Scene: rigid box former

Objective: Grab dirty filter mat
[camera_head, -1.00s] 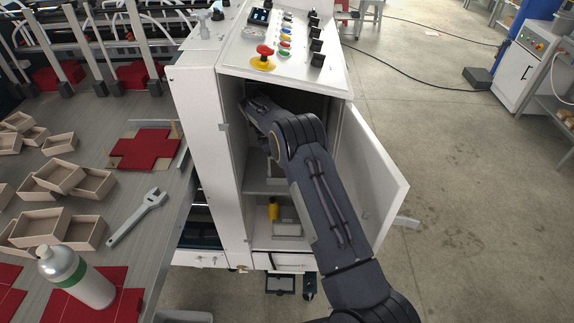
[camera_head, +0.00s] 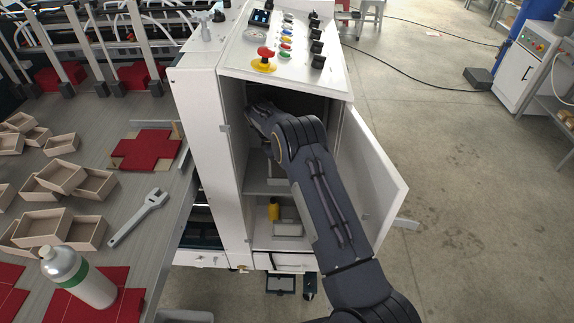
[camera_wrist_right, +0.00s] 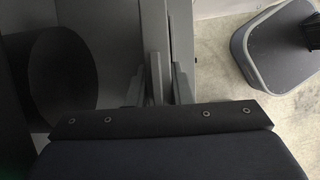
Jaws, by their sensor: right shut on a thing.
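My right arm reaches into the open upper compartment of the white cabinet (camera_head: 209,140). Its hand is deep inside, and the fingers cannot be made out in the head view. In the right wrist view my right gripper (camera_wrist_right: 168,88) is closed on the edge of a thin grey upright piece (camera_wrist_right: 156,40), seemingly the filter mat. The piece runs up from between the fingers, and its far part is out of view. Dirt on it cannot be made out. My left gripper is not in view.
The cabinet door (camera_head: 372,175) stands open on the right. A yellow item (camera_head: 274,209) sits on the lower shelf. Control buttons top the cabinet. The table on the left holds wooden trays (camera_head: 42,228), a wrench (camera_head: 139,216) and a bottle (camera_head: 76,277). Floor right of the door is clear.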

